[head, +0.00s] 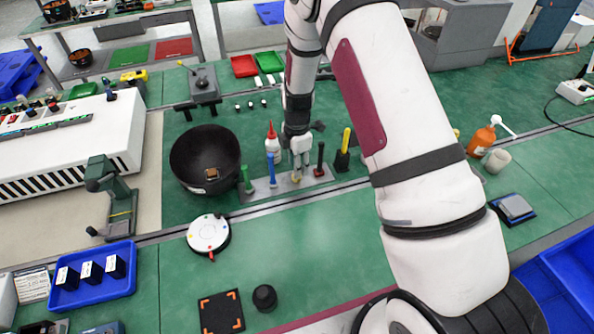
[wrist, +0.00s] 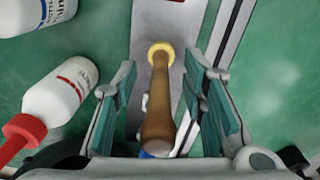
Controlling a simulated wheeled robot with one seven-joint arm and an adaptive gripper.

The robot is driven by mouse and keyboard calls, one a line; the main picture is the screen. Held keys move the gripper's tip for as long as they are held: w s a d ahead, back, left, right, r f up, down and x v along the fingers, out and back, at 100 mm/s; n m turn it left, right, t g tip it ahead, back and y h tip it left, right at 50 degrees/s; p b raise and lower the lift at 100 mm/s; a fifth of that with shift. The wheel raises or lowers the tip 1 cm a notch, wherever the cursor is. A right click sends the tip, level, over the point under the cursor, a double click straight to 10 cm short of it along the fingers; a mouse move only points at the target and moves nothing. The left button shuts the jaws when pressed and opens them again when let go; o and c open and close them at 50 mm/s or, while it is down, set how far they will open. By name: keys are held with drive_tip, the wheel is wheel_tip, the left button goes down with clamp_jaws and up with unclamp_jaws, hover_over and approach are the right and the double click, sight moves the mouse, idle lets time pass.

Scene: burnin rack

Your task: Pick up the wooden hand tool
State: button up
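The wooden hand tool (wrist: 160,105) has a brown handle with a yellow ring at its far end; it stands between my gripper's fingers in the wrist view. In the head view only its yellowish lower part (head: 296,178) shows, in a grey rack (head: 262,190) among tools with green (head: 246,178), blue (head: 271,168) and dark red (head: 320,160) handles. My gripper (head: 300,152) is over the wooden tool. In the wrist view its fingers (wrist: 161,75) are open, one on each side of the handle, with gaps visible on both sides.
A white bottle with a red tip (head: 272,143) stands just behind the rack and shows close left in the wrist view (wrist: 58,95). A large black bowl (head: 205,150) is to the left. A yellow-handled tool (head: 344,148) stands right.

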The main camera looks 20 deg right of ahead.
clamp_jaws()
idle(0.4)
